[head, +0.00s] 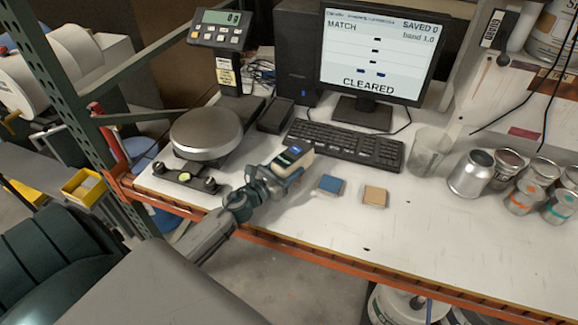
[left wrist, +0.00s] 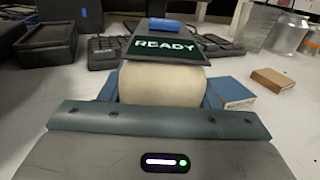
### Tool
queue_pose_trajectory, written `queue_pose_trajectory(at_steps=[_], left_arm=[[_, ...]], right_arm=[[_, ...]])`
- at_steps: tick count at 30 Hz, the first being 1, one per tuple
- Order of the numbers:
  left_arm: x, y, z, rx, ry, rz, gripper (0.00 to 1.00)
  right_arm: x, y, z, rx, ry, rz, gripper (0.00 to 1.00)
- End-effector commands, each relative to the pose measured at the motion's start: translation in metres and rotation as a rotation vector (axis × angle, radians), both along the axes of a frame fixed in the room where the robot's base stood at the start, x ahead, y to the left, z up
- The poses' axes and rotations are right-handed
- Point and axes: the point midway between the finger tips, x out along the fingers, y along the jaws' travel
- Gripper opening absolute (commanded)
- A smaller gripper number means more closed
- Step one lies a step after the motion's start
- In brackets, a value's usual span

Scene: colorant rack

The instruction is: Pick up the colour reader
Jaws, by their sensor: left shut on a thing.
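The colour reader (head: 293,158) is a cream-bodied device with a dark screen and a blue button on top. In the left wrist view its cream body (left wrist: 161,83) stands between my jaws and its screen reads READY. My left gripper (head: 277,174) comes in from the left at the front of the bench and is shut on the reader. It also shows in the left wrist view (left wrist: 160,100), with a jaw at each side of the body. The reader's lower part is hidden by the gripper. My right gripper is not in view.
A blue tile (head: 331,184) and a tan tile (head: 375,196) lie right of the reader. A keyboard (head: 345,146) and monitor (head: 378,55) stand behind. A scale (head: 206,133) is left. A clear beaker (head: 428,153) and several cans (head: 471,172) stand right. The front right bench is clear.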

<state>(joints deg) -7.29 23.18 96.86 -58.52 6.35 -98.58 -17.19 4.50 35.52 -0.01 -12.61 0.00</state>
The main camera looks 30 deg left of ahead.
Motion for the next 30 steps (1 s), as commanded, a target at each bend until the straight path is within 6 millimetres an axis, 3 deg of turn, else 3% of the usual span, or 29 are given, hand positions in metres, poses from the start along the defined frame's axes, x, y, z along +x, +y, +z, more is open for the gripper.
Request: queue_pose_trajectory(at_steps=[13, 30], left_arm=[[-0.003, -0.001, 0.039, 0.001, -0.002, -0.001, 0.06], [-0.12, -0.041, 0.043, 0.001, -0.001, -0.003, 0.06]], right_arm=[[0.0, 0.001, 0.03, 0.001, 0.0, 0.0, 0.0], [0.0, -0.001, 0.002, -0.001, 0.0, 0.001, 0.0]])
